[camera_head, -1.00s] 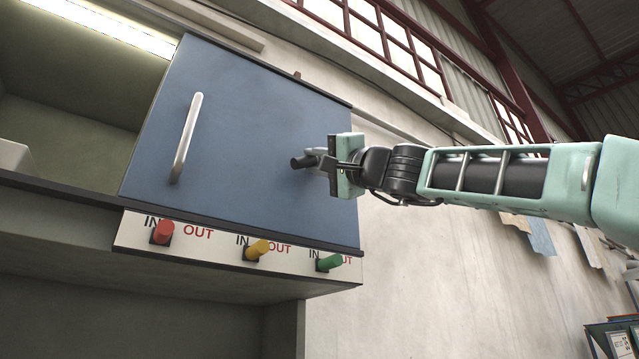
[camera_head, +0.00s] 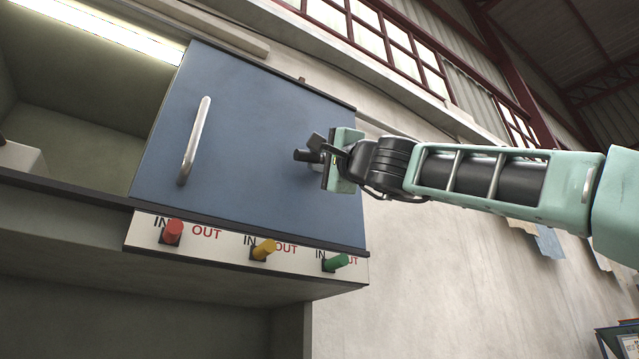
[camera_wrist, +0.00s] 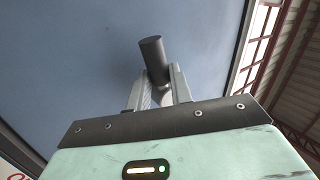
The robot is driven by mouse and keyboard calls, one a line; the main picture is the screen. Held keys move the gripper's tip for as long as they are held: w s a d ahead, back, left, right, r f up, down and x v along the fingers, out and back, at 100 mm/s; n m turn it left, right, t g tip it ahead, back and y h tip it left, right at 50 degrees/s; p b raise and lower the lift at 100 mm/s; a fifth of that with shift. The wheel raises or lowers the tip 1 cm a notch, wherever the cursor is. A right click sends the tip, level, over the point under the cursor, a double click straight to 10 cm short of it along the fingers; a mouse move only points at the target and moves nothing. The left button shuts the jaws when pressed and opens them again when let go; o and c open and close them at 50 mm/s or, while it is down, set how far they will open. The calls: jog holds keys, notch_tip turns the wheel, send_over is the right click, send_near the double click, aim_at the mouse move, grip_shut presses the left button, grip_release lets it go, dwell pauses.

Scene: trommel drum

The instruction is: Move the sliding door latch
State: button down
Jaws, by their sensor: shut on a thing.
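The blue sliding door (camera_head: 250,150) carries a latch with a dark cylindrical knob (camera_head: 302,155) near its right edge. In the wrist view, the dark knob (camera_wrist: 151,48) stands out beyond the fingertips, tilted, with a paler shaft at its base. My gripper (camera_head: 322,156) comes in from the right, turned at a slant. In the wrist view, the two grey fingers of my gripper (camera_wrist: 160,88) are shut on the latch from both sides. The fingers hide part of the latch's base.
A vertical metal bar handle (camera_head: 194,140) is on the door's left part. Below, a panel holds red (camera_head: 172,231), yellow (camera_head: 264,249) and green (camera_head: 336,262) knobs with IN/OUT labels. An open cabinet space lies left of the door.

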jog(key=shift+s+r+m+t+h, duration=0.1)
jog(key=shift+r+m+t+h, duration=0.15)
jog(key=shift+m+t+h, duration=0.7)
jog(key=shift+r+m+t+h, duration=0.2)
jog(key=shift+m+t+h, duration=0.2)
jog(key=shift+m, duration=1.05)
jog(key=c, duration=1.3)
grip_release()
jog(key=shift+o, duration=0.2)
jog(key=shift+f, duration=0.1)
jog(key=shift+s+d+f+b, duration=0.1)
jog(key=shift+s+f+b, duration=0.15)
jog(key=shift+f+b, duration=0.1)
jog(key=b+v, duration=1.1)
jog(key=v, duration=0.5)
jog(key=shift+s+d, duration=0.25)
jog(key=shift+r, duration=0.15)
